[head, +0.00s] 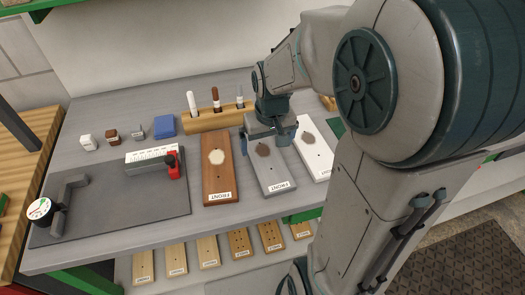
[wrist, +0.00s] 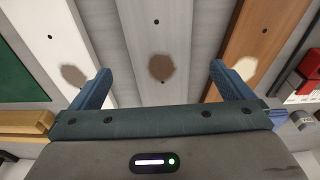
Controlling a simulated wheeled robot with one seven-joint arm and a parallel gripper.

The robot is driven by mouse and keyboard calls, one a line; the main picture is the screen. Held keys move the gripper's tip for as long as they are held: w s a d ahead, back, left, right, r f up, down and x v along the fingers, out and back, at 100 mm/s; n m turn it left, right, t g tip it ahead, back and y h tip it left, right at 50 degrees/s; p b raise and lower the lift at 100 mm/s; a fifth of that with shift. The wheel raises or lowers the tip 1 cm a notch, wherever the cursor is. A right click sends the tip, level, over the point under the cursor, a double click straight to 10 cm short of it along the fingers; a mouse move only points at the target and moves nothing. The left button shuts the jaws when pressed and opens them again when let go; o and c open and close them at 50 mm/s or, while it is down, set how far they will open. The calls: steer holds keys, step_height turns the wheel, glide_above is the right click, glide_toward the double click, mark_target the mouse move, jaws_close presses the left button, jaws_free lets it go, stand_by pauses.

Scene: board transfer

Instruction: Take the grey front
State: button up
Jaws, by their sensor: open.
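The grey front (head: 276,178) lies flat on the bench, the middle of three boards labelled FRONT, with a dark brown oval patch on it. My gripper (head: 270,139) is open and empty over its far part. In the wrist view the grey front (wrist: 158,30) runs between the two spread fingers of my gripper (wrist: 160,72). One finger shows by the white front's edge, the other by the brown front's edge. I see no contact with the board, and the height above it is hard to tell. Part of its far end is hidden by my gripper in the head view.
The brown front (head: 218,180) lies to the left and the white front (head: 316,158) close to the right. A wooden pen holder (head: 205,121) stands behind. A dark mat (head: 110,215) with a gauge (head: 40,209) and a ruler block (head: 150,160) covers the left side.

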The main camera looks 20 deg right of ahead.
mark_target(265, 156)
steer(key=shift+w+f, duration=0.2)
steer(key=shift+f, duration=0.75)
steer(key=shift+w+f, duration=0.2)
steer(key=shift+f, duration=0.7)
steer(key=shift+w+f, duration=0.2)
steer(key=shift+f, duration=0.75)
steer(key=c, duration=1.2)
steer(key=shift+o, duration=0.2)
